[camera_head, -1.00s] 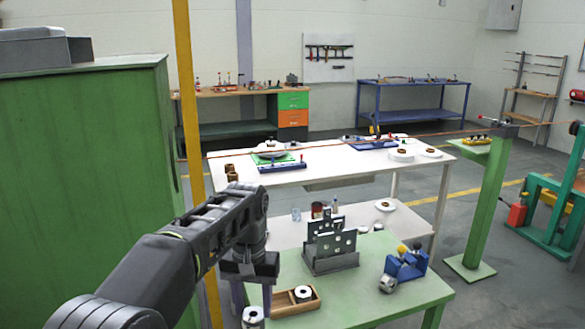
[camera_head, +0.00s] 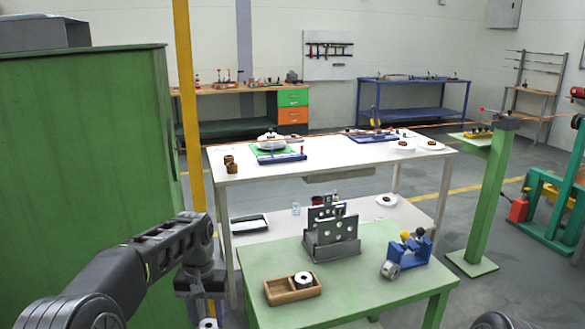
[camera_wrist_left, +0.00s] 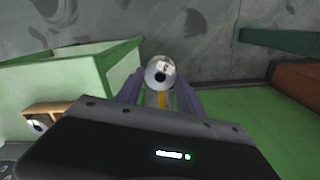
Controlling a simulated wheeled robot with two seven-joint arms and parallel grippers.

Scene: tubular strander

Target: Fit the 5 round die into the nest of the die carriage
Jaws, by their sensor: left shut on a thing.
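My left gripper (camera_wrist_left: 160,92) is shut on a round, pale metal die (camera_wrist_left: 160,72) with a dark centre hole. In the head view the die (camera_head: 208,323) shows at the bottom edge, low beside the green table's left side. A second round die (camera_head: 303,280) sits in a wooden tray (camera_head: 280,297) on that table. A blue device (camera_head: 408,255) with a yellow and a black knob and a grey roller stands at the table's right; I cannot tell if it is the die carriage. No nest can be made out. My right gripper is not in view.
The green table (camera_head: 375,285) has free room at its front middle. A grey upright holder with holed plates (camera_head: 330,232) stands at its back. A white table (camera_head: 345,172) is behind. A yellow post (camera_head: 189,110) and green cabinet (camera_head: 90,150) stand left.

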